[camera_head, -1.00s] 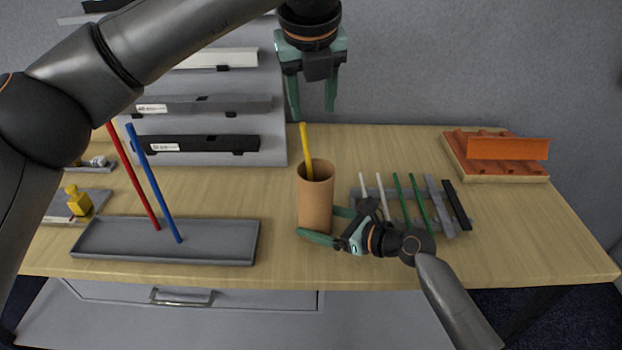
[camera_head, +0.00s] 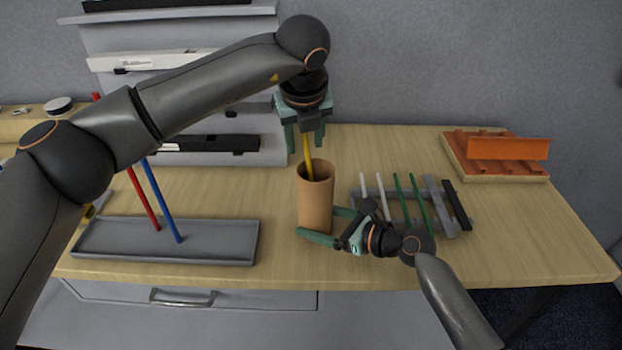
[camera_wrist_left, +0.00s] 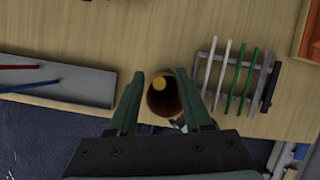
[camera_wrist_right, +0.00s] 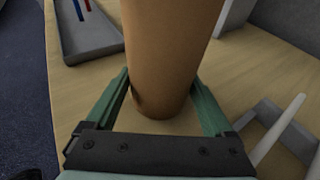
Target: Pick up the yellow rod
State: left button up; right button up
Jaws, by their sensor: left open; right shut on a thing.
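The yellow rod (camera_head: 309,165) stands leaning in a brown cup (camera_head: 316,204) on the table, its top end sticking out above the rim. My left gripper (camera_head: 305,148) is open and points down, with its fingers on either side of the rod's top. In the left wrist view the rod's round end (camera_wrist_left: 159,83) shows between the open fingers, inside the cup's mouth (camera_wrist_left: 165,108). My right gripper (camera_head: 318,222) is shut on the cup near its base. The right wrist view shows the cup's wall (camera_wrist_right: 168,55) between the fingers. The rod's lower part is hidden inside the cup.
A grey tray (camera_head: 95,243) at left holds a red rod (camera_head: 143,207) and a blue rod (camera_head: 162,200). A grey rack (camera_head: 446,210) with white and green rods stands right of the cup. Shelves stand behind.

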pick_arm(q)
jog(key=shift+w+f, duration=0.1)
jog(key=shift+f, duration=0.1)
grip_shut()
dwell(1.3)
